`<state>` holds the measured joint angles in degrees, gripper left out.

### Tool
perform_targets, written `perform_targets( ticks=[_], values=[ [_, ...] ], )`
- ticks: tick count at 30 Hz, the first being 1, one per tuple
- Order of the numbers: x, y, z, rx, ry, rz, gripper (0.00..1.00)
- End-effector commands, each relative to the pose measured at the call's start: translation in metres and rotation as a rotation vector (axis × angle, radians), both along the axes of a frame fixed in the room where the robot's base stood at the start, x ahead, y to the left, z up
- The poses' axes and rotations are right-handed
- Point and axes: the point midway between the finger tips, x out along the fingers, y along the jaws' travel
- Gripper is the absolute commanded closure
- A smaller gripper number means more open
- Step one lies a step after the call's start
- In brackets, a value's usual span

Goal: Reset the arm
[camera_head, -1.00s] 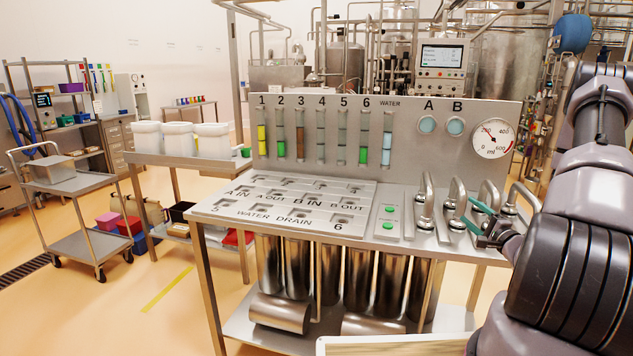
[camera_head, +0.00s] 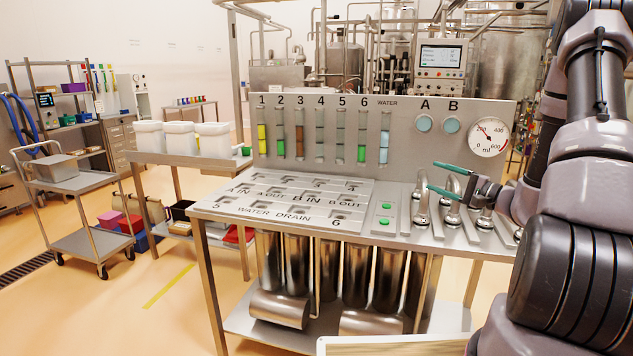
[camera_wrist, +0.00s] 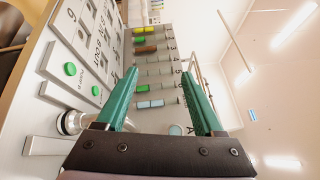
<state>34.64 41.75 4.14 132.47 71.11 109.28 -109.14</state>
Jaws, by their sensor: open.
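My gripper (camera_head: 450,180) has teal fingers. It is open and empty, above the steel lever handles (camera_head: 421,205) at the right of the bench top. In the wrist view the two fingers (camera_wrist: 160,105) are spread wide with nothing between them. Beyond them are the panel's coloured sight tubes (camera_wrist: 152,87). A handle's round metal base (camera_wrist: 72,122) lies just left of the left finger. My arm comes in from the right and covers part of the bench's right end.
The steel bench (camera_head: 292,232) carries a labelled plate (camera_head: 290,203), two green buttons (camera_head: 385,221) and an upright panel (camera_head: 330,110) with a round gauge (camera_head: 489,136). White tubs (camera_head: 180,137) stand on a side table. A cart (camera_head: 85,245) is at the left.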

Motion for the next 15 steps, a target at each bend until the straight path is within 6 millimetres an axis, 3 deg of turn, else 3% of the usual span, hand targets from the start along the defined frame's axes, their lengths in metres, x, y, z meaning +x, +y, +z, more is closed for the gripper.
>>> perform_targets(
  ticks=[3,9,15],
  values=[
    [-0.019,0.044,0.037,-0.056,0.031,0.183,0.30],
    [-0.078,0.112,0.082,-0.236,0.153,0.482,0.30],
    [-0.142,0.144,0.106,-0.501,0.284,0.644,0.30]
  ],
)
